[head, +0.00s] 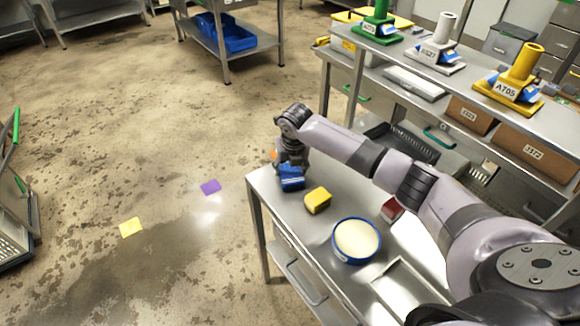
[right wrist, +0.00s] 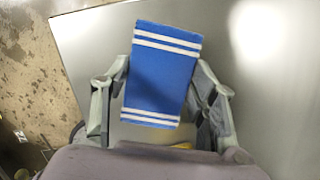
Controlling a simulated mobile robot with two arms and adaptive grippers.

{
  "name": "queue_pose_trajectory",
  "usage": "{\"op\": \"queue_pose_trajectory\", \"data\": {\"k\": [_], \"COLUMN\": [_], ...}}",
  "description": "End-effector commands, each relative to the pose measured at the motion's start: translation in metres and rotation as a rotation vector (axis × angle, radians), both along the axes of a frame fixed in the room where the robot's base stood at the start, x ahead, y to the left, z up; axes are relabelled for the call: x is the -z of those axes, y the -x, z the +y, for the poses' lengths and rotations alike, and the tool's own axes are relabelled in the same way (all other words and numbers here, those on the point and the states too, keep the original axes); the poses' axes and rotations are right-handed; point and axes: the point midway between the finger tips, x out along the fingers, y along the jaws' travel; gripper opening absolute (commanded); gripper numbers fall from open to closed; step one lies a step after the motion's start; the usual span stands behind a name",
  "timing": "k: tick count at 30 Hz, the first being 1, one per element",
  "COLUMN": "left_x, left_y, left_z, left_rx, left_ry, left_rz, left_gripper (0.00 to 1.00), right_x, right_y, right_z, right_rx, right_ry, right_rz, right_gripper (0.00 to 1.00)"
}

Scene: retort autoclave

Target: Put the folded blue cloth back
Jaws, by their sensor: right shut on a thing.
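The folded blue cloth (right wrist: 162,75) has white stripes near its ends and sits between the two fingers of my right gripper (right wrist: 160,95) in the right wrist view. In the head view the blue cloth (head: 291,178) is at the far left corner of the steel table (head: 262,200), under my right gripper (head: 290,165). The gripper is shut on the cloth and points down. Whether the cloth touches the table top is hard to tell. My left gripper does not show.
A yellow sponge (head: 317,200), a blue-rimmed round tub (head: 356,241) and a red block (head: 392,209) stand on the table. A shelf unit (head: 440,75) with green, white and yellow stands is behind.

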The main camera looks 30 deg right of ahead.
Motion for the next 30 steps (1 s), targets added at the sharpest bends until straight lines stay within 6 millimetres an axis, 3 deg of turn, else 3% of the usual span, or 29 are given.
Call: {"op": "queue_pose_trajectory", "data": {"k": [4, 5, 13, 23, 30], "left_x": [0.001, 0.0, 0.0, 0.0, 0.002], "left_y": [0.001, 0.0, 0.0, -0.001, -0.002], "left_z": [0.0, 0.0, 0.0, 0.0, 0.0], "left_rx": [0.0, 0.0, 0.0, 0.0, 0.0], "left_ry": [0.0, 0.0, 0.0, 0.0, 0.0], "left_rz": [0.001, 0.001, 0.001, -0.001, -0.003], "left_gripper": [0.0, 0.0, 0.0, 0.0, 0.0], "right_x": [0.003, 0.002, 0.002, 0.0, -0.031], "right_y": [0.0, 0.0, 0.0, 0.0, 0.007], "right_z": [0.0, 0.0, 0.0, 0.0, 0.001], "right_rx": [0.001, 0.0, 0.001, 0.001, -0.001], "right_ry": [-0.001, 0.0, 0.0, 0.0, 0.0], "right_rz": [0.001, 0.0, 0.0, 0.0, -0.004], "right_gripper": [0.31, 0.55, 0.73, 0.73, 0.73]}}
